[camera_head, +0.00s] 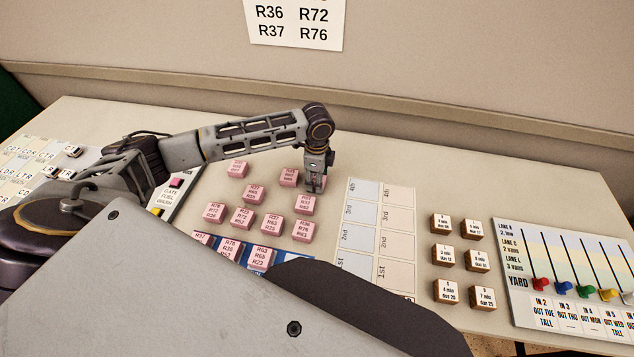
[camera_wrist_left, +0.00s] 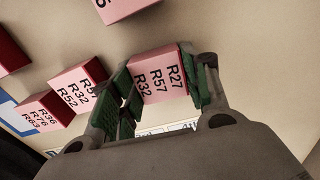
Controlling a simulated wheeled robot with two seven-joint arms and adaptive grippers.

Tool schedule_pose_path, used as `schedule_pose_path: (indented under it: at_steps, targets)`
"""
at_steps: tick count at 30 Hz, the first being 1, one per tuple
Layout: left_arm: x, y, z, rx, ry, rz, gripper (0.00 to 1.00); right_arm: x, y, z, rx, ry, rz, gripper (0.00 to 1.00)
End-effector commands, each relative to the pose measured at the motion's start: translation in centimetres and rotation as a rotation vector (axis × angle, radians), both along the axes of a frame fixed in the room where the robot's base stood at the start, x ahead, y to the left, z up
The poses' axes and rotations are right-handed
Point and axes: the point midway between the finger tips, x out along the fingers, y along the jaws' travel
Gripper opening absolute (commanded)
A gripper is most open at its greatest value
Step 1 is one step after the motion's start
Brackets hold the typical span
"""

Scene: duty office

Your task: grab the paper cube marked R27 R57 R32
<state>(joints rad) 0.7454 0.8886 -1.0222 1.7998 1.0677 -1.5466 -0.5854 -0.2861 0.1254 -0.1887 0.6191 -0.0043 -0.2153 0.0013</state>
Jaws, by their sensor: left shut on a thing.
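The pink paper cube marked R27 R57 R32 (camera_wrist_left: 158,75) sits between the green-padded fingers of my left gripper (camera_wrist_left: 163,82) in the left wrist view. The fingers are shut on it from both sides, and its marked face is readable. In the head view my left gripper (camera_head: 316,170) points down at the far right of the group of pink cubes, and the held cube is mostly hidden by the fingers there. I cannot tell whether the cube touches the table. My right gripper is not in view.
Several other pink cubes (camera_head: 242,218) stand close by on the table (camera_head: 400,170). A sheet with ranked columns (camera_head: 375,228) lies to the right, then brown-sided blocks (camera_head: 446,291) and a yard board (camera_head: 560,262). A wall rises behind the table.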

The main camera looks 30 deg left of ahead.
Motion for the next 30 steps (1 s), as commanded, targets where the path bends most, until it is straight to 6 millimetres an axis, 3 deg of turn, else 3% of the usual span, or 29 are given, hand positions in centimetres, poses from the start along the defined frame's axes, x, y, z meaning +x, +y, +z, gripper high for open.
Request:
schedule_pose_path:
  at_steps: [3,16,30]
  targets:
    - [0.0,0.0,0.0,0.000,0.000,0.000,0.22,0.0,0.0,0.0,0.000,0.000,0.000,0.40]
    - [0.1,0.0,1.0,-0.002,-0.002,0.000,0.22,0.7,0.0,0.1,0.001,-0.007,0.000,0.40]
    - [0.1,0.0,7.3,0.000,-0.003,0.000,0.22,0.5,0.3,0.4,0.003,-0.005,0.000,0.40]
